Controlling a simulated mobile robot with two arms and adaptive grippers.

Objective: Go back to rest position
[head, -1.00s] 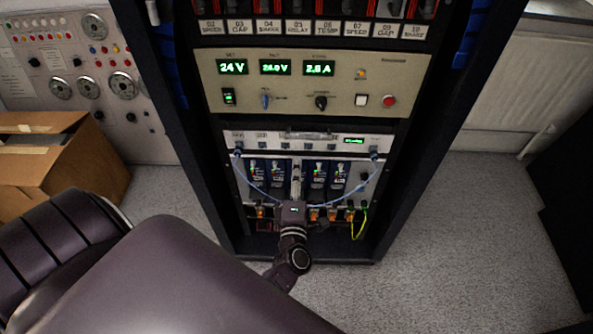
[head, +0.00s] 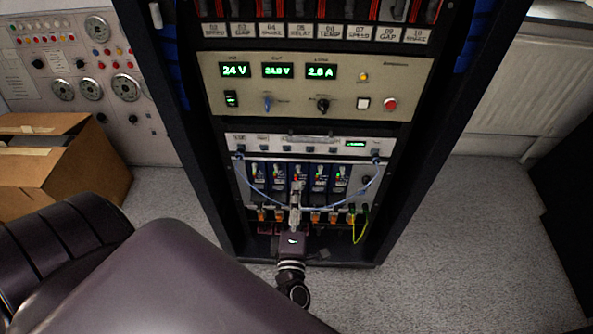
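My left gripper (head: 296,190) is in front of the lower part of the rack, its fingers pointing up toward a row of blue modules (head: 320,178). The fingers look close together, but they are too small to tell whether they are open or shut. I see nothing clearly held. Its dark wrist (head: 291,243) stands in front of the rack's bottom opening. A blue cable (head: 252,186) hangs in a curve across the module row, passing by the fingers; I cannot tell if they touch. My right gripper is not in view.
The rack's dark side posts (head: 425,140) flank the modules. A power panel (head: 300,84) shows 24 V and a lit amber lamp. A yellow-green wire (head: 361,224) hangs low right. An open cardboard box (head: 100,170) stands left. Grey floor (head: 470,240) is free at right.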

